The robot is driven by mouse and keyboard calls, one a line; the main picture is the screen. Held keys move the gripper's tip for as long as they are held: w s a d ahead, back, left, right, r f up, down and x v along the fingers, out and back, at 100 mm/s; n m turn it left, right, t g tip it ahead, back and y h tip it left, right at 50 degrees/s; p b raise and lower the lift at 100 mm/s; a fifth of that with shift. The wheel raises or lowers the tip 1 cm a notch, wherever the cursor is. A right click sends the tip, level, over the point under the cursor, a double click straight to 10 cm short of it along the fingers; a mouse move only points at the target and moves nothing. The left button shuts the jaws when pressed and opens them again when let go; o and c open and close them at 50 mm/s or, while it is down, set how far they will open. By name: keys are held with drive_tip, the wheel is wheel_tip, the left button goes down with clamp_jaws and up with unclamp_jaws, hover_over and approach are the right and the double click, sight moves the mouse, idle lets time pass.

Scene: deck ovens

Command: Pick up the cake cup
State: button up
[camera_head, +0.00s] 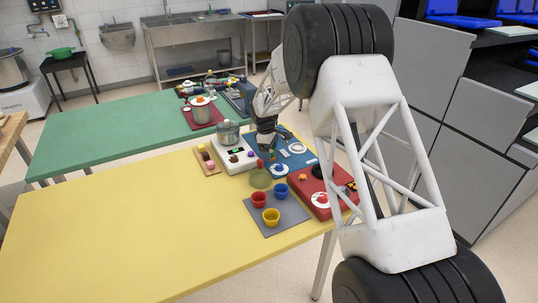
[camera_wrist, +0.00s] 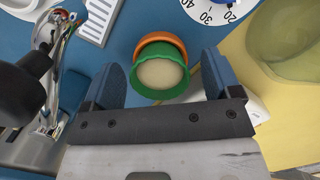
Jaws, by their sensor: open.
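In the wrist view a green cup (camera_wrist: 160,78) with a pale, cream-coloured inside shows between my fingers; it may be the cake cup. An orange rim (camera_wrist: 160,42) shows just behind it, and I cannot tell whether the two are nested. My gripper (camera_wrist: 160,65) is open, with one blue finger on each side of the green cup and gaps between. In the head view my gripper (camera_head: 266,138) is low over the blue mat (camera_head: 258,156), and the green cup cannot be made out there.
A grey mat (camera_head: 291,219) holds red (camera_head: 258,200), yellow (camera_head: 271,217) and blue (camera_head: 281,191) cups. An olive see-through bowl (camera_wrist: 290,40) and a numbered dial (camera_wrist: 208,12) are close by. The yellow table's (camera_head: 120,220) left side is clear.

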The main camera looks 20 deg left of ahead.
idle(0.5)
drive_tip(key=c, duration=1)
drive_tip(key=shift+r, duration=0.1)
drive_tip(key=shift+r, duration=4.9)
drive_tip(key=shift+d, duration=0.15)
drive_tip(key=s+d, duration=0.2)
drive_tip(key=d, duration=0.5)
drive_tip(key=s+d, duration=0.2)
drive_tip(key=d, duration=0.6)
drive_tip(key=s+d, duration=0.2)
drive_tip(key=d, duration=0.5)
drive_tip(key=shift+s+d, duration=0.3)
drive_tip(key=shift+d, duration=0.05)
